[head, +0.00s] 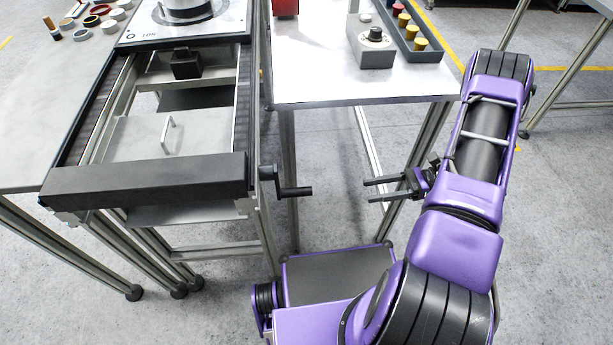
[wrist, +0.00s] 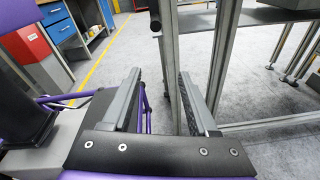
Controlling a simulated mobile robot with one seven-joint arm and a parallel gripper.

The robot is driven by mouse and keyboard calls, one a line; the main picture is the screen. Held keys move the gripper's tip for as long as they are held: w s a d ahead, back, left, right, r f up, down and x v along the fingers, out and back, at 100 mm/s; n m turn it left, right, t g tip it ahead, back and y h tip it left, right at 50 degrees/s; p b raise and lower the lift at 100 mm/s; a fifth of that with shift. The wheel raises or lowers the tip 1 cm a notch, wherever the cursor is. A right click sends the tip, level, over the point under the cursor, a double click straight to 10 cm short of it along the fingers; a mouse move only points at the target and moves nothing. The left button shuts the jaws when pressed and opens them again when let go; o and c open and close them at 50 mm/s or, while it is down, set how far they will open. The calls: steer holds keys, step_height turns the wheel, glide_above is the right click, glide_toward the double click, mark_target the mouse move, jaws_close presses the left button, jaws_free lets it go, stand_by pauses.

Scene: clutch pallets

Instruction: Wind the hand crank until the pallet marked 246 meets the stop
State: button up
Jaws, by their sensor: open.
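The hand crank (head: 286,183) sits on the right side of the conveyor frame near its front end, its dark handle pointing right. My gripper (head: 366,190) is open and empty, apart from the handle and to its right, fingers pointing left toward it. In the wrist view the gripper's two fingers (wrist: 165,105) are spread with nothing between them. A pallet (head: 222,28) with a grey round part lies on the rails at the far end; its small marking is too small to read surely. A black block (head: 187,66) stands between the rails just in front of it; I cannot tell whether they touch.
A black crossbar (head: 145,181) closes the conveyor's near end. A plate with a handle (head: 138,139) lies lower between the rails. A white table (head: 330,86) on the right carries a grey knob box (head: 371,48) and coloured parts.

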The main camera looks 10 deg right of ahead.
mark_target(301, 192)
steer(key=shift+n+y, duration=0.3)
steer(key=shift+y, duration=0.6)
steer(key=a, duration=0.6)
steer(key=a+r, duration=0.1)
steer(key=a, duration=0.6)
steer(key=a+p, duration=0.1)
steer(key=a, duration=0.5)
steer(key=shift+w+a+r, duration=0.15)
steer(key=shift+w+r, duration=0.15)
steer(key=shift+r, duration=0.1)
jaws_close()
